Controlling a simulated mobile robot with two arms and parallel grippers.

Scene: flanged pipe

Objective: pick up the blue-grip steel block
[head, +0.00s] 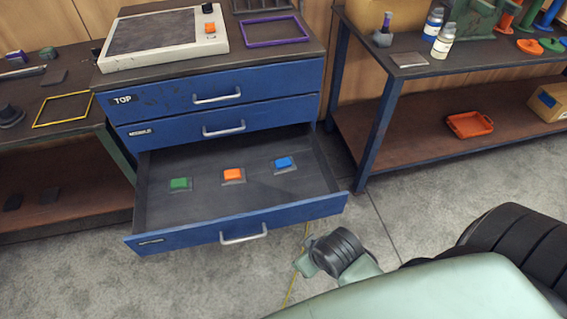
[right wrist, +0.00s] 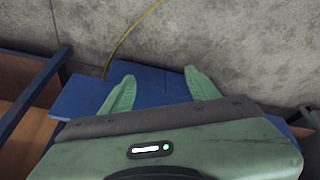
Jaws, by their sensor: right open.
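The blue-grip steel block (head: 283,163) lies in the open bottom drawer (head: 190,215), right of the other two blocks. Its blue grip sits on top of a flat grey base. My right gripper (right wrist: 160,85) is open in the right wrist view, with nothing between its two green fingers. Blue metal shows beneath the fingers; I cannot tell which part of the cabinet it is. In the head view my right wrist is outside the drawer, near its front right corner and apart from the block. The fingertips cannot be made out clearly there. My left gripper is not in view.
An orange-grip block (head: 233,174) and a green-grip block (head: 180,184) lie in the same drawer. The upper drawers (head: 215,92) are shut above its back. A workbench (head: 375,130) stands to the right. A yellow cable (head: 293,285) lies on the floor.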

